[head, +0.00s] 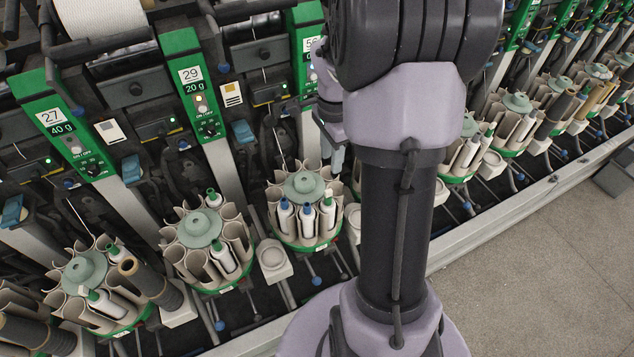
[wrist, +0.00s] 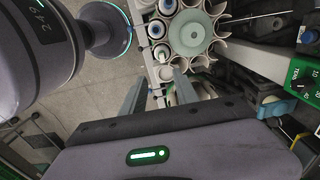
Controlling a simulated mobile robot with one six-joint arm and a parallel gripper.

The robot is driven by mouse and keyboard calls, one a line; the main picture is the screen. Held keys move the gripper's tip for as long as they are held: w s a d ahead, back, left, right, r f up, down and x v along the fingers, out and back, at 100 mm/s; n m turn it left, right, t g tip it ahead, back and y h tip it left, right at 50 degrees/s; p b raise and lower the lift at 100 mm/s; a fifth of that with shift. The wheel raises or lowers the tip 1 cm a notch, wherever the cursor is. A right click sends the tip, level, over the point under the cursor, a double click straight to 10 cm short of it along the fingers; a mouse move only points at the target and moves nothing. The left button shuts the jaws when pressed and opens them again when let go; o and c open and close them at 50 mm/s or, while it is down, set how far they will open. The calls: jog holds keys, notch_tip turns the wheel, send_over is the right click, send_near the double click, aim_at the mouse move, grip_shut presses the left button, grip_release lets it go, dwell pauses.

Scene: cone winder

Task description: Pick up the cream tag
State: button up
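No single thing is clearly the cream tag. A similar pale card with a dark square (head: 111,130) sits by the unit marked 27. My gripper (wrist: 160,88) shows in the wrist view with its two fingers apart. Nothing is clearly held between them. They reach toward a round bobbin magazine (wrist: 193,34). In the head view, my arm hides most of the gripper, and it hangs away from both cards.
Several round magazines with bobbins line the winder front, one (head: 305,186) close to my gripper. Green panels (head: 47,115) rise behind them. A metal rail (head: 500,208) runs along the machine's front edge.

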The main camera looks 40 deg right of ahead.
aim_at(329, 191)
jog(key=f+b, duration=0.1)
jog(key=f, duration=0.3)
jog(key=f+b, duration=0.1)
jog(key=f, duration=0.3)
jog(key=f+b, duration=0.2)
jog(key=f, duration=0.3)
jog(key=shift+w, duration=0.3)
jog(key=shift+r, duration=0.1)
grip_shut()
